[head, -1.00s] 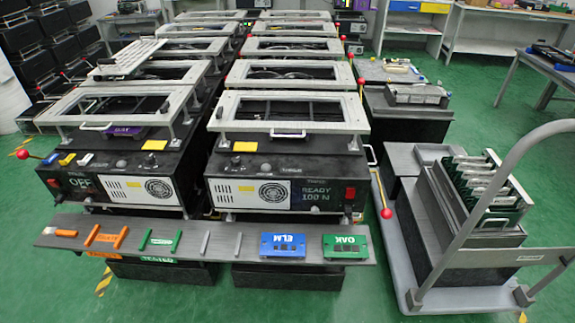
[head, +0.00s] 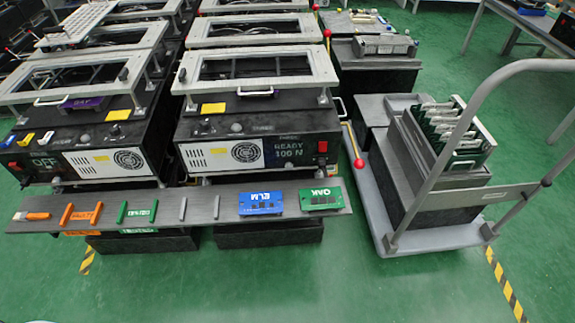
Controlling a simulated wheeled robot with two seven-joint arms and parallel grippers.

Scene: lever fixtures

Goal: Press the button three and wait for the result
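Neither of my grippers is in view. The right lever fixture (head: 217,155) is a black box with an open grey frame on top. Its display (head: 284,152) reads READY 100 N, with a red switch (head: 322,147) beside it. A small round grey knob (head: 236,127) is on its upper front. A lever with a red ball (head: 358,162) stands at its right side. The left fixture (head: 102,160) has a display (head: 45,162) reading OFF and a red switch (head: 15,166). I cannot make out a button marked three.
A grey shelf (head: 330,190) runs before the fixtures, holding orange, green and grey pieces, a blue ELM block (head: 261,203) and a green OAK block (head: 320,199). A trolley (head: 420,240) with a rack stands right. The green floor in front is clear.

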